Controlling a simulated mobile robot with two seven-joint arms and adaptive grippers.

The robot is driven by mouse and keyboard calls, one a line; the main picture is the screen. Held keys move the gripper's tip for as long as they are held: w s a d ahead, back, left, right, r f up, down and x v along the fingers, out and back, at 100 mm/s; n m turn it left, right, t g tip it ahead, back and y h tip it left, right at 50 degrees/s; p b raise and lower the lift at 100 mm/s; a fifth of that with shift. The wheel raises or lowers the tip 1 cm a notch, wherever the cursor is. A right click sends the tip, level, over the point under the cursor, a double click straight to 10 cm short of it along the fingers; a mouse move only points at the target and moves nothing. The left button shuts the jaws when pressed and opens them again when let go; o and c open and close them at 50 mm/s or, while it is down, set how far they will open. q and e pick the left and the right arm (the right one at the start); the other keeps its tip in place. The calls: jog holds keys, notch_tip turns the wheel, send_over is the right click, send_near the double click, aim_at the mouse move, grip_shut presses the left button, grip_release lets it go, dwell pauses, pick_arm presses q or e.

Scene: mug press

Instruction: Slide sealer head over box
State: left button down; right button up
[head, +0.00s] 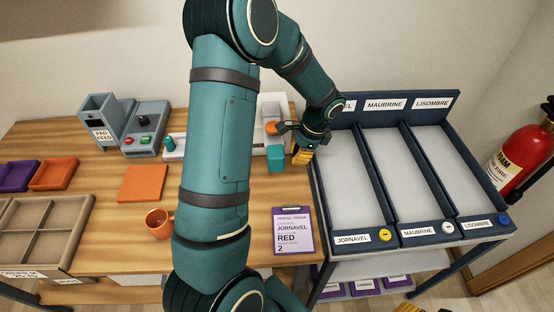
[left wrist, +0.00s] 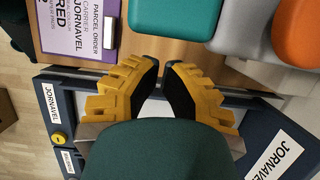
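The sealer appears to be the pale grey machine (head: 273,103) with an orange part (head: 271,128) at the table's back right; which piece is its head I cannot tell. A teal block (head: 276,153) stands in front of it and may be the box. In the left wrist view the teal block (left wrist: 172,15), a grey part (left wrist: 242,28) and an orange part (left wrist: 297,32) lie beyond my fingertips. My left gripper (head: 301,154) is just right of the teal block. Its fingers (left wrist: 161,66) are almost together, with nothing seen between them. Yellow pieces (head: 408,308) at the bottom edge may be my right gripper.
A rack with three lanes (head: 420,160) stands right of the table. A purple clipboard (head: 293,231), an orange mug (head: 159,223), an orange pad (head: 143,183) and a pad feeder (head: 101,120) are on the table. My left arm hides the table's middle.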

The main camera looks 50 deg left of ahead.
pick_arm(q)
jog(key=shift+s+a, duration=4.45)
jog(key=shift+s, duration=1.1)
jog(key=p+v, duration=0.8)
jog(key=v, duration=0.1)
jog(key=shift+r, duration=0.25)
jog(key=shift+w+d, duration=0.1)
jog(key=shift+w, duration=0.1)
